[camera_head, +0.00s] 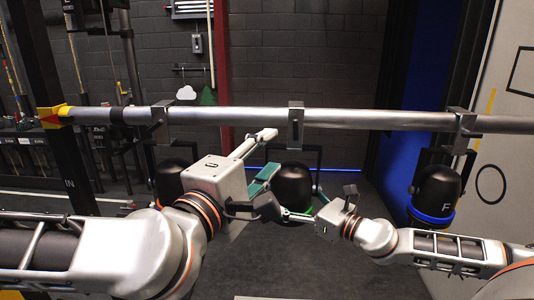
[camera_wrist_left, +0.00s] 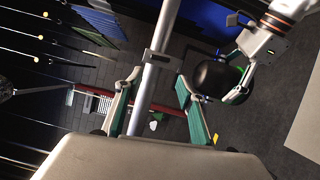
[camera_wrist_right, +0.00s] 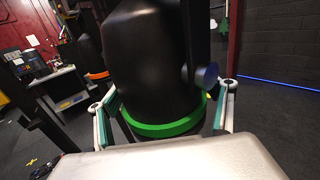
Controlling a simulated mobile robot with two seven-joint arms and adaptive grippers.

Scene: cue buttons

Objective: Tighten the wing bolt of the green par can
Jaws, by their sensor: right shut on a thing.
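The green par can (camera_head: 293,186) is a black can with a green ring, hanging in a yoke below the middle clamp (camera_head: 296,126) on the pipe. It also shows in the left wrist view (camera_wrist_left: 214,78) and large in the right wrist view (camera_wrist_right: 150,60). I cannot make out its wing bolt. My right gripper (camera_head: 298,216) is shut on the can near its green ring (camera_wrist_right: 165,129), one finger on each side. My left gripper (camera_head: 270,152) is open and empty, left of the middle clamp and below the pipe. In the left wrist view the clamp (camera_wrist_left: 159,58) lies just beyond its fingertips.
The metal pipe (camera_head: 380,118) runs across the view. A blue-ringed can marked F (camera_head: 435,192) hangs at the right under its own clamp (camera_head: 463,125). Another can (camera_head: 170,178) hangs at the left, partly behind my left arm. An orange-ringed can (camera_wrist_right: 92,62) stands beyond the green one.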

